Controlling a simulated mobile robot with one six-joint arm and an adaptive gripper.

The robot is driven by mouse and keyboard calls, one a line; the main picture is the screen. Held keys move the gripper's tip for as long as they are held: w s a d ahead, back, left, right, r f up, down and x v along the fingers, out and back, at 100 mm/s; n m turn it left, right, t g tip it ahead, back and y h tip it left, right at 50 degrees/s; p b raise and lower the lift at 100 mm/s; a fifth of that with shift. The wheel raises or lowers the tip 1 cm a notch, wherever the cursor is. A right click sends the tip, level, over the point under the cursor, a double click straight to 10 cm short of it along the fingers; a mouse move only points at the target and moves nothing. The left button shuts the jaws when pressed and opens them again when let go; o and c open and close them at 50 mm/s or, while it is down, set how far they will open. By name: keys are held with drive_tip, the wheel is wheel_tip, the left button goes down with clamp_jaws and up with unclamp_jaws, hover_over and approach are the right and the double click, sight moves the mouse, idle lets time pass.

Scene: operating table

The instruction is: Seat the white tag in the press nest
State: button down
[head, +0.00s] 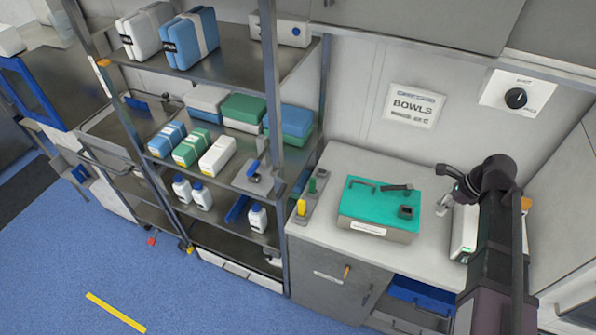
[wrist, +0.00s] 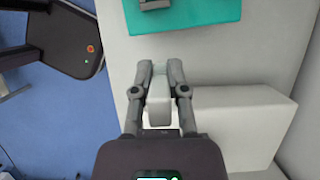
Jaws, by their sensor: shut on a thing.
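My gripper (wrist: 160,70) is shut on a pale, whitish piece, which I take to be the white tag (wrist: 158,98), between its two grey fingers in the wrist view. In the head view my gripper (head: 444,203) is over the counter, right of the teal-topped box; the held piece is too small to make out there. A white block-shaped unit (wrist: 235,120) lies right of my gripper in the wrist view. It also shows in the head view (head: 462,228), partly hidden by my arm. I cannot tell where the press nest is.
The teal-topped box (head: 377,228) stands on the counter (head: 335,165), with a black clamp-like tool and a dark block on top. A small stand with yellow and green items (head: 308,200) is left of it. A steel shelf rack (head: 275,100) stands further left.

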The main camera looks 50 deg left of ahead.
drive_tip(key=shift+r+p, duration=0.65)
drive_tip(key=shift+r, duration=0.25)
drive_tip(key=shift+f+b, duration=0.85)
drive_tip(key=shift+f, duration=0.05)
